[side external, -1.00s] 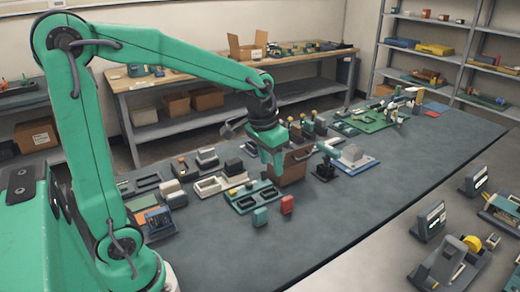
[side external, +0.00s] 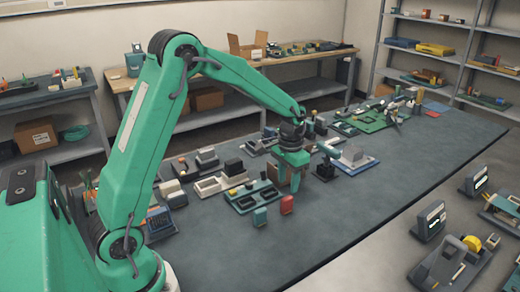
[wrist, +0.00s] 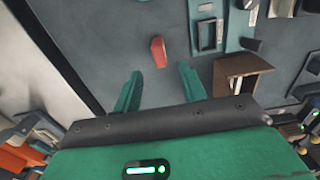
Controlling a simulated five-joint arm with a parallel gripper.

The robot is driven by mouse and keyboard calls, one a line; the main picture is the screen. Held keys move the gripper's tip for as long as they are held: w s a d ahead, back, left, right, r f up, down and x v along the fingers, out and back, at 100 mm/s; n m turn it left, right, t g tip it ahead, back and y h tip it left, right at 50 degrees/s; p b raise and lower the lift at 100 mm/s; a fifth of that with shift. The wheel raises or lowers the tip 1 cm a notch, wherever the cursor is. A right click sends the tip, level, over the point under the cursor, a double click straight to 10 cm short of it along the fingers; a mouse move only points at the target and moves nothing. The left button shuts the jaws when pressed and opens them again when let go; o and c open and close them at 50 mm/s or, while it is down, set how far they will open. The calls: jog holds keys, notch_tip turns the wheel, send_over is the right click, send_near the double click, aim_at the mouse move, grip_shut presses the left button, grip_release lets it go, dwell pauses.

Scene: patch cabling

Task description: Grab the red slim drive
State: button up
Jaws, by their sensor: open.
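In the wrist view the red drive (wrist: 158,52) lies just beyond the fingertips, lined up with the gap between my fingers (wrist: 160,72). I see no contact between fingers and drive.
A teal tray with dark slots (side external: 250,195) sits left of my gripper. A brown box (wrist: 240,76) is close to the right finger in the wrist view. A black-and-teal device (side external: 326,165) stands to the right. The table in front of the drive is clear.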

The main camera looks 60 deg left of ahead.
aim_at(287, 198)
jog(key=shift+f, duration=1.25)
jog(key=shift+f, duration=0.1)
jog(key=shift+f, duration=2.5)
grip_shut()
